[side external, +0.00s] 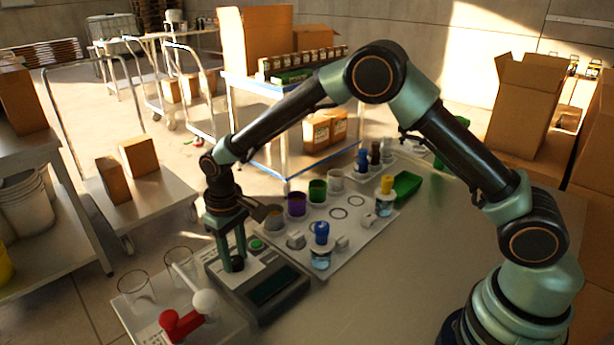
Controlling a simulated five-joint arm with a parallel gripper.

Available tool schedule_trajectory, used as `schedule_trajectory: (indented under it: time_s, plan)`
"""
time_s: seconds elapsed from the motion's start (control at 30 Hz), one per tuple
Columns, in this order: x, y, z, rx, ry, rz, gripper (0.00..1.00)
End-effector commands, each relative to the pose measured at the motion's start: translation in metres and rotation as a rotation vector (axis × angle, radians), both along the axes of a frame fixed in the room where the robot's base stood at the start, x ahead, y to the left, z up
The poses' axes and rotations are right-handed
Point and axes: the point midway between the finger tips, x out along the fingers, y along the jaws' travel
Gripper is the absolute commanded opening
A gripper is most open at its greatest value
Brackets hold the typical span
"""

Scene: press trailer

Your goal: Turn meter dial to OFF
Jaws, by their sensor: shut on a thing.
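My gripper (232,262) points down over the left part of the meter. Its fingers are shut on the dark dial (237,264), which shows only in part between them. The dial's pointer and its OFF mark cannot be made out.
A white board with red and white handles (183,322) and clear glasses (136,288) lies left of the meter. The table's right front is clear.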

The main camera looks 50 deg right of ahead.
Motion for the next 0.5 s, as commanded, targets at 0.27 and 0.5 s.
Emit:
schedule_trajectory:
  time_s: [0.27, 0.5]
  plan:
    - [0.0008, 0.0049, -0.0001, 0.003, -0.010, 0.026, 0.00]
    - [0.0009, 0.0050, -0.0001, 0.003, -0.011, 0.026, 0.45]
